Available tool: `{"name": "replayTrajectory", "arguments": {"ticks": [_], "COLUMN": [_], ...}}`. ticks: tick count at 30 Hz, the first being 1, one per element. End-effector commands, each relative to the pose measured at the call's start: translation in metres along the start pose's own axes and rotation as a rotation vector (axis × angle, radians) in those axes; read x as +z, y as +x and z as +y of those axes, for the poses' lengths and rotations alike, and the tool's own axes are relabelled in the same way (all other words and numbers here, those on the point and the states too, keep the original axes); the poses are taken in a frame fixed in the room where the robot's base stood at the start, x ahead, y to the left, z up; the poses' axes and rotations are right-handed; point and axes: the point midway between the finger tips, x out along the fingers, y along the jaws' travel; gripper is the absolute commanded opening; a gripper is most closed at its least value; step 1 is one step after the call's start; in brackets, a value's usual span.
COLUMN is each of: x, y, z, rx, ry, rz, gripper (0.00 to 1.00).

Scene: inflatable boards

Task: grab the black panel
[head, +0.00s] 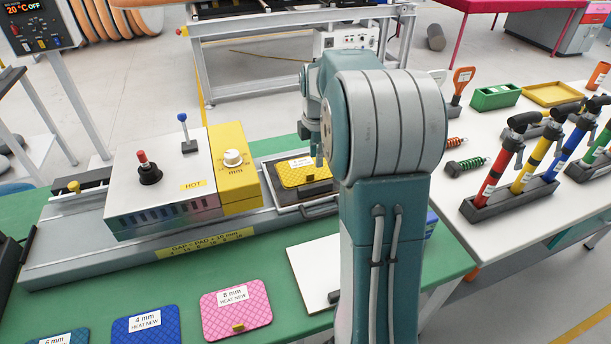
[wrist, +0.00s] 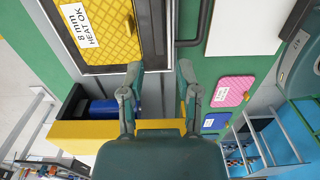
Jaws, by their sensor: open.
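A dark, blackish panel (head: 318,188) lies in the metal tray at the right end of the grey machine, partly under a yellow quilted pad (head: 298,172). In the wrist view a dark strip (wrist: 152,38) shows beside the yellow pad (wrist: 108,30), which is labelled "8 mm HEAT OK". I cannot tell whether this strip is the same panel. My gripper (wrist: 158,75) is open and empty, with its two fingers spread over the tray's edge area. In the head view my gripper (head: 315,150) hangs near the tray, partly hidden by my arm.
The grey machine (head: 165,190) with its yellow block stands left of the tray. Pink (head: 237,308) and blue (head: 146,327) pads lie along the green table's front. A white board (head: 312,265) lies nearby. Coloured pumps (head: 492,170) stand on the right table.

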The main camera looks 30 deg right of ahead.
Motion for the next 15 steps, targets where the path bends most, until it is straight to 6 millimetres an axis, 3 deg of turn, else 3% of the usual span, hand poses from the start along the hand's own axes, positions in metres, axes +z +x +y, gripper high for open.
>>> {"name": "replayTrajectory", "arguments": {"ticks": [9, 15], "x": [0.001, 0.001], "y": [0.047, 0.063], "z": [0.001, 0.001], "rx": [-0.006, -0.006], "ry": [-0.007, -0.007], "rz": [0.001, 0.001], "gripper": [0.43, 0.43]}}
